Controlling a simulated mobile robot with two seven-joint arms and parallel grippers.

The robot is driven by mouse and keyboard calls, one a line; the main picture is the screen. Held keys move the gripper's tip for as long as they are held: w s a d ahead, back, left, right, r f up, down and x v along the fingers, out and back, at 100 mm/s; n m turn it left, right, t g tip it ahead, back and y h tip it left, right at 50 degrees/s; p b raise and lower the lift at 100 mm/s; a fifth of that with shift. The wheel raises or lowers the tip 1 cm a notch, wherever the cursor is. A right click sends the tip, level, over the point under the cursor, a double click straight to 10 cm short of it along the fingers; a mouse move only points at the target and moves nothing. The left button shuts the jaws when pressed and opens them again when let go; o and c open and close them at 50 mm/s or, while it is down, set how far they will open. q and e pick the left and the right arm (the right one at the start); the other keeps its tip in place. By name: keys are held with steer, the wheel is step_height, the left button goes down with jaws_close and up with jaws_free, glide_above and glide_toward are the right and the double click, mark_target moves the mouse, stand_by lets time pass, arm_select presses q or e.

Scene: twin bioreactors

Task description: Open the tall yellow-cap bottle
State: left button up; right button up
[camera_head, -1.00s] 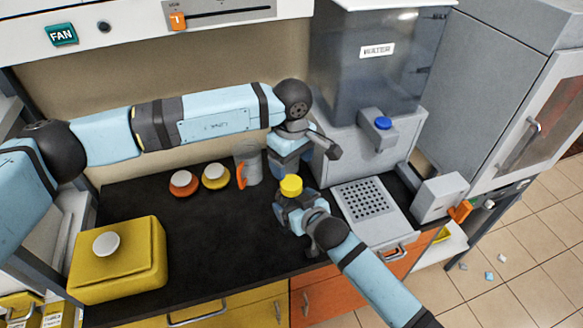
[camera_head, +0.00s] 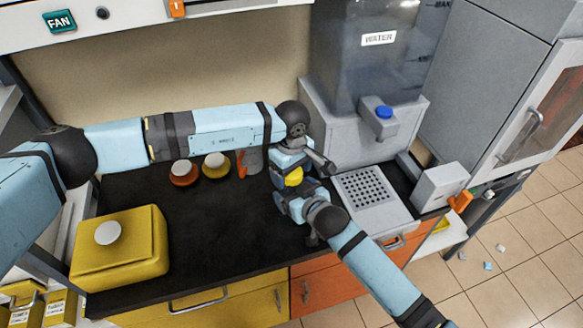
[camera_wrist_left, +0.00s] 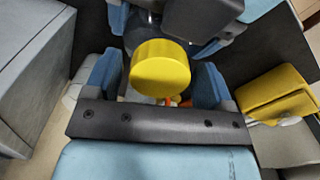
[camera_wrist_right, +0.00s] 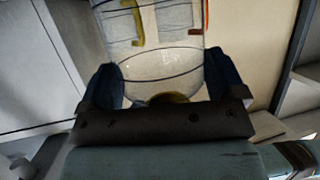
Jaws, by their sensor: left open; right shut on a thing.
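The tall bottle's yellow cap (camera_head: 293,177) shows between my two grippers over the bench in the head view. In the left wrist view the yellow cap (camera_wrist_left: 160,68) sits between the fingers of my left gripper (camera_wrist_left: 165,85), which is open around it. The clear bottle body (camera_wrist_right: 165,65) shows between the fingers of my right gripper (camera_wrist_right: 165,88), which is shut on the bottle. In the head view the bottle's body is hidden by the grippers. My left gripper (camera_head: 290,165) is just behind and above my right gripper (camera_head: 297,198).
A yellow box (camera_head: 120,255) with a white knob stands at the bench's left. Two small round containers, orange (camera_head: 183,173) and yellow (camera_head: 215,166), and an orange-handled jug (camera_head: 250,162) stand behind. The water dispenser (camera_head: 370,205) is at the right. The bench middle is clear.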

arm_select(q)
steer(key=c, duration=0.9)
steer(key=shift+n, duration=1.6)
steer(key=shift+c, duration=0.2)
steer(key=o, duration=1)
steer(key=shift+r, duration=0.1)
steer(key=shift+r, duration=2.2)
arm_select(e)
steer(key=o, duration=1.4)
